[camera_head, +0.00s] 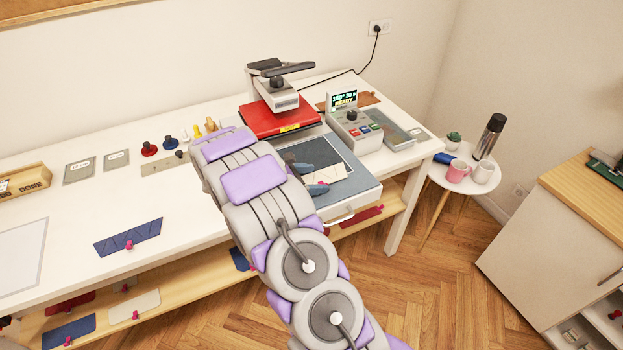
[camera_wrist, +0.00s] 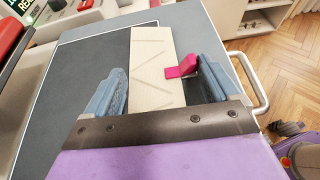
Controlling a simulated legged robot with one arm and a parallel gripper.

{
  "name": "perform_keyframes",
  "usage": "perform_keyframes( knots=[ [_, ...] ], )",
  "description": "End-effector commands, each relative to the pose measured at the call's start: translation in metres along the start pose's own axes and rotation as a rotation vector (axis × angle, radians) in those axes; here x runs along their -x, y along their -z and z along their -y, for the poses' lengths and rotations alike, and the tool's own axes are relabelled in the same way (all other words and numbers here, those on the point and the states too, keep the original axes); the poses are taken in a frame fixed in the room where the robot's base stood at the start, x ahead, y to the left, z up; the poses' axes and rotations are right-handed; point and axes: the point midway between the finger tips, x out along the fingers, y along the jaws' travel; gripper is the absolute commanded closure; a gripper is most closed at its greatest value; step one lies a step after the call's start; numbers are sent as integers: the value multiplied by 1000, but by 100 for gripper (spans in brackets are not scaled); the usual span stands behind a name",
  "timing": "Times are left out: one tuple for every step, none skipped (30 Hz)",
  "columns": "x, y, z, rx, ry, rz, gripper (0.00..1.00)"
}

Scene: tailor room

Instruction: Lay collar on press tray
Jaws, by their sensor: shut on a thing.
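The cream collar (camera_head: 328,173) with faint line marks and a pink clip is over the press tray (camera_head: 362,195), a grey-blue board with a dark inset area. In the wrist view the collar (camera_wrist: 152,75) lies lengthwise between the two blue fingers of my gripper (camera_wrist: 163,68), with the pink clip (camera_wrist: 182,69) by the right finger. My gripper (camera_head: 309,178) is shut on the collar. The press tray (camera_wrist: 210,45) spreads beneath it in the wrist view. I cannot tell whether the collar touches the tray. My arm hides part of the tray's left side.
The red press (camera_head: 280,118) with its raised handle stands behind the tray. A control box (camera_head: 355,130) reads READY. A dark blue piece (camera_head: 128,237) with a pink clip lies on the white table (camera_head: 190,215). A round side table (camera_head: 462,175) with mugs stands right.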

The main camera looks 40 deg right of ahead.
Motion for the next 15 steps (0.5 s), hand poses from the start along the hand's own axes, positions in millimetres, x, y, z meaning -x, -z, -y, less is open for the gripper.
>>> perform_keyframes(
  knots=[
    [-1, 2, 0, 1, 1, 0, 39],
    [-1, 2, 0, 1, 1, 0, 39],
    [-1, 2, 0, 0, 1, 0, 7],
    [-1, 2, 0, 0, 1, 0, 5],
    [-1, 2, 0, 0, 1, 0, 2],
    [-1, 2, 0, 0, 1, 0, 0],
    [-1, 2, 0, 0, 1, 0, 0],
    [-1, 2, 0, 0, 0, 0, 0],
    [-1, 2, 0, 0, 1, 0, 0],
    [-1, 2, 0, 0, 1, 0, 0],
    [-1, 2, 0, 0, 1, 0, 0],
    [0, 2, 0, 0, 0, 0, 0],
    [0, 1, 0, 0, 0, 0, 0],
    [0, 0, 0, -1, 0, 0, 0],
    [1, -2, 0, -1, 0, 0, 0]
  ],
)
